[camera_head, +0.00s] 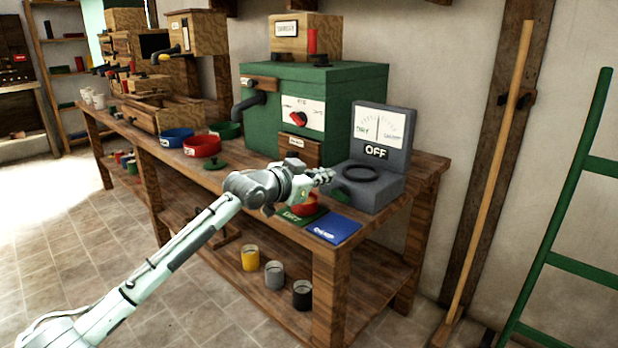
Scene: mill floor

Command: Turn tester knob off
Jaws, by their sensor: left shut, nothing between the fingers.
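The tester (398,160) is a grey box with an upright back at the right end of the bench. Its back has a white dial and a sign (376,152) reading OFF. A dark ring lies on its top. A green part (341,195), perhaps the knob, shows low on its front left; my gripper partly crowds it and I cannot tell its setting. My left gripper (328,175) is shut and empty, just left of the tester and above the bench; whether it touches the tester is unclear. My right gripper is out of view.
A green machine (345,95) with a red knob (298,118) stands behind. A red bowl (304,205) on a green card and a blue card (333,229) lie below my gripper. Red and blue bowls stand left. Several cups sit on the lower shelf. A green ladder leans right.

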